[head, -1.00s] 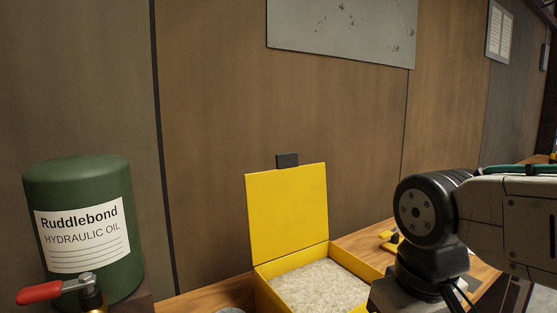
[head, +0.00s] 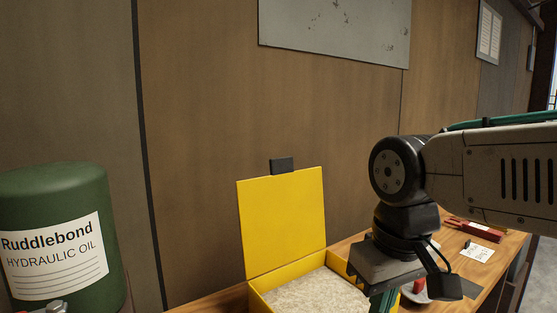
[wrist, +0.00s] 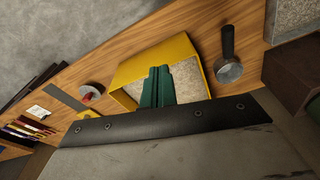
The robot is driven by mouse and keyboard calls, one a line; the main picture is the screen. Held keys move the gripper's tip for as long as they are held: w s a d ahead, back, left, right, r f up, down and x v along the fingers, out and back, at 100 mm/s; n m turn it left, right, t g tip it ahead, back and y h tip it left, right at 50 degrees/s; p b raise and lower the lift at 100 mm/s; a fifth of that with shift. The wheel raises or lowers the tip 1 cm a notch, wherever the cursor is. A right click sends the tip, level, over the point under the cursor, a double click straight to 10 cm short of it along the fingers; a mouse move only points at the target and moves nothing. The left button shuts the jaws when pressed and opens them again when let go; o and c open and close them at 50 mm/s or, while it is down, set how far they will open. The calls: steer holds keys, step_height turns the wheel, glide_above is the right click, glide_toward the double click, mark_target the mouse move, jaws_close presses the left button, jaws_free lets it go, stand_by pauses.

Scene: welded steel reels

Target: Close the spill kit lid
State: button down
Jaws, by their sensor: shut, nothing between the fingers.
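The spill kit is a yellow box (head: 262,287) on the wooden bench, filled with pale grainy absorbent (head: 318,291). Its yellow lid (head: 281,222) stands open, nearly upright at the back, with a black tab (head: 282,165) on its top edge. My gripper has green fingers, shut and empty; the fingertips (wrist: 158,72) appear over the box in the wrist view.
A green hydraulic oil drum (head: 55,230) stands at left. A wood-panelled wall stands behind.

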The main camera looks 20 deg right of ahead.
steer(key=w+a+r+n, duration=0.1)
steer(key=w+r, duration=0.7)
steer(key=w, duration=0.5)
steer(key=w+a+r+n, duration=0.1)
steer(key=w+r, duration=0.8)
steer(key=w, duration=0.4)
steer(key=w+a+r+n, duration=0.1)
steer(key=w+r, duration=0.7)
steer(key=w, duration=0.5)
step_height(320, 180, down, 9)
steer(key=s, duration=0.1)
steer(key=shift+s+f+t+y, duration=0.15)
steer(key=shift+s+t+y, duration=0.15)
steer(key=shift+t, duration=0.1)
